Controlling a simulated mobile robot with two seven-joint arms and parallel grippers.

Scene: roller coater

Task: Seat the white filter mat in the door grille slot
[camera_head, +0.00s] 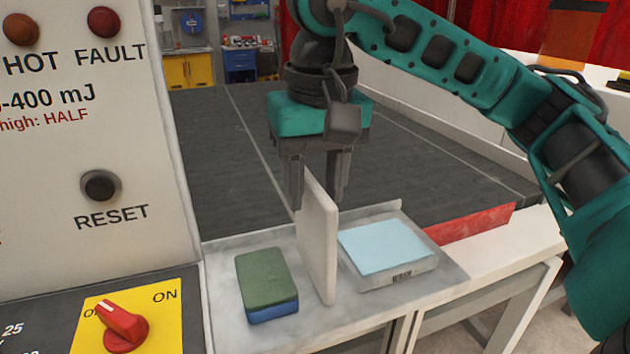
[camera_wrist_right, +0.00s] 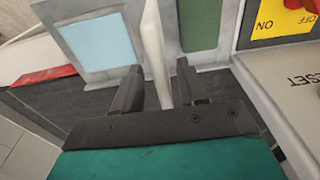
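A thin white slab (camera_head: 318,240), which looks like the white filter mat, stands upright on the light counter between two pads. It also shows in the right wrist view (camera_wrist_right: 155,45). My right gripper (camera_head: 316,190) points down over its far upper edge. The slab's edge lies between the two fingers, and in the right wrist view (camera_wrist_right: 159,72) gaps show on both sides, so the gripper looks open around it. I cannot make out the door grille slot. My left gripper is not in view.
A green and blue pad (camera_head: 265,282) lies left of the slab. A light blue pad (camera_head: 385,245) lies on a grey labelled block to the right. A control panel (camera_head: 85,130) with a red switch (camera_head: 122,324) stands close on the left. A dark belt (camera_head: 230,160) stretches behind.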

